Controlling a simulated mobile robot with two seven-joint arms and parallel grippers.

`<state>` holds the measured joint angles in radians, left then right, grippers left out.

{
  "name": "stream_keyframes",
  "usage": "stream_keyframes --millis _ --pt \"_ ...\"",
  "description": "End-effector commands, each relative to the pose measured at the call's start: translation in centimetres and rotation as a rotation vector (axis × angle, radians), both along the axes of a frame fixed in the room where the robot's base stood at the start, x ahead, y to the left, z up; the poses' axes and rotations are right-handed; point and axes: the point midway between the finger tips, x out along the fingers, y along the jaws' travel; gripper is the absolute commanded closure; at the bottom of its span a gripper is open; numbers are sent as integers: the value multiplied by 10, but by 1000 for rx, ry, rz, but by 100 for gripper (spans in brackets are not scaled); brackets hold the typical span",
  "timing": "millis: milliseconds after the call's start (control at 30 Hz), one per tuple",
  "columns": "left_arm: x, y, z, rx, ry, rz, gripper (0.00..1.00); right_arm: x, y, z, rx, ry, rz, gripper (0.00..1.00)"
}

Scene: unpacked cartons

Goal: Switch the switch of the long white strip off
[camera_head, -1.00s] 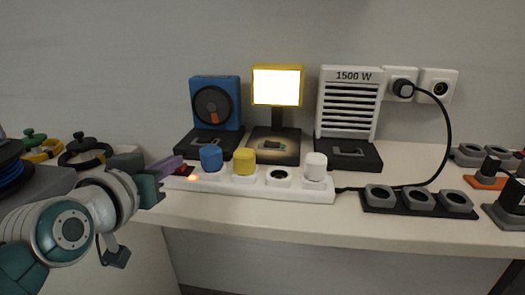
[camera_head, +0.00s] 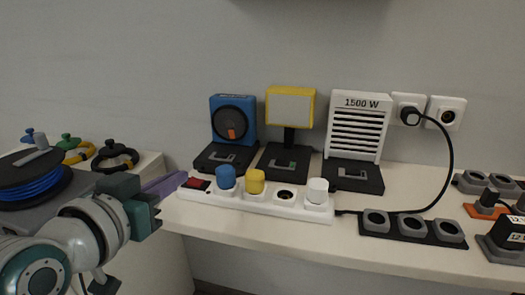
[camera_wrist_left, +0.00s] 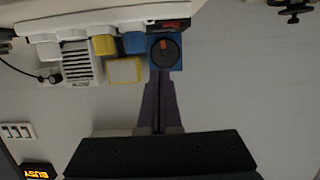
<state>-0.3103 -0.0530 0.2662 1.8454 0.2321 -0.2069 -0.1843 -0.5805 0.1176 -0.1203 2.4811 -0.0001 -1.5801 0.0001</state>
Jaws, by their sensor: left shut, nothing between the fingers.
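The long white strip (camera_head: 260,208) lies along the table with a blue plug, a yellow plug, an empty socket and a white plug in it. Its red switch (camera_head: 196,184) is at the left end and shows no glow. My left gripper (camera_head: 170,186) is shut and empty, with its purple fingers just left of the switch and apart from it. In the left wrist view, the shut fingers (camera_wrist_left: 159,103) point toward the strip (camera_wrist_left: 95,20) and its red switch (camera_wrist_left: 170,25). My right gripper is not in view.
A blue fan (camera_head: 233,120), a dark yellow-framed lamp (camera_head: 290,107) and a 1500 W heater (camera_head: 358,125) stand behind the strip. A black strip (camera_head: 412,228) with grey sockets lies to the right. A cable runs to a wall socket (camera_head: 409,110). A blue cable reel (camera_head: 30,180) is at left.

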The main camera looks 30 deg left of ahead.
Motion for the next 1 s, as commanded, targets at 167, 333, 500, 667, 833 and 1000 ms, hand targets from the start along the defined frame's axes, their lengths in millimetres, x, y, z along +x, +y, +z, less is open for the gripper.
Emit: stream_keyframes --millis 167,333,500,667,833,1000 --pt "-19 -5 5 0 1 0 100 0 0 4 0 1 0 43" --pt "-23 -6 6 0 -1 0 100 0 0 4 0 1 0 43" --pt "-23 -6 6 0 -1 0 100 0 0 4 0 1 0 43" --pt "-23 -6 6 0 -1 0 100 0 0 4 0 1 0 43" --pt "-23 -9 10 -1 10 -9 100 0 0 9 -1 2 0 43" --pt "-31 -40 41 -17 169 -115 100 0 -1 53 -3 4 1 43"
